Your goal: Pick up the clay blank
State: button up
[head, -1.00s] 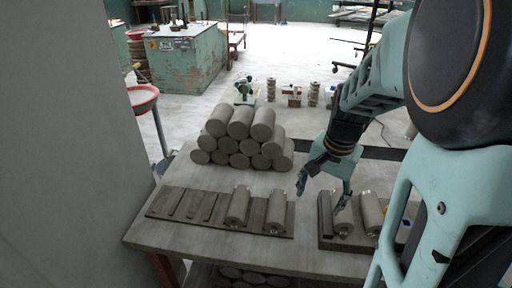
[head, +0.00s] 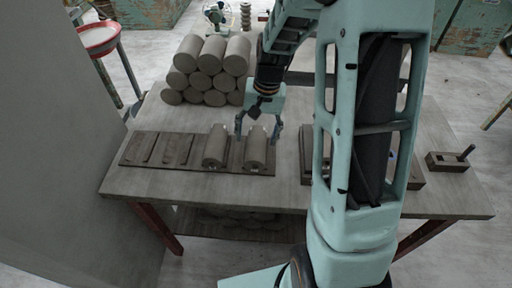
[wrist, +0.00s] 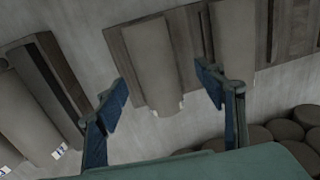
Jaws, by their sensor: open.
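Two grey clay blanks lie side by side on the left slotted board (head: 140,150), the left one (head: 216,147) and the right one (head: 256,152). My gripper (head: 258,128) is open, fingers pointing down, at the far end of the right blank. In the wrist view my two blue fingers (wrist: 161,92) are spread, and that right blank (wrist: 152,62) shows between and beyond them, apparently untouched. The neighbouring left blank (wrist: 232,38) shows beside the right-hand finger. I cannot tell the exact height of the fingers above the blank.
A stacked pile of clay cylinders (head: 206,72) stands at the back left of the table (head: 200,188). Another board (head: 306,158) is partly hidden by my arm; blanks show on that side in the wrist view (wrist: 25,120). A small dark block with a handle (head: 447,162) lies at the right.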

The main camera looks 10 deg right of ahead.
aim_at(257, 141)
jog(key=f, duration=0.5)
jog(key=shift+w, duration=0.2)
jog(key=shift+d+r, duration=0.1)
jog(key=c, duration=1.7)
grip_shut()
jog(key=shift+r, duration=0.1)
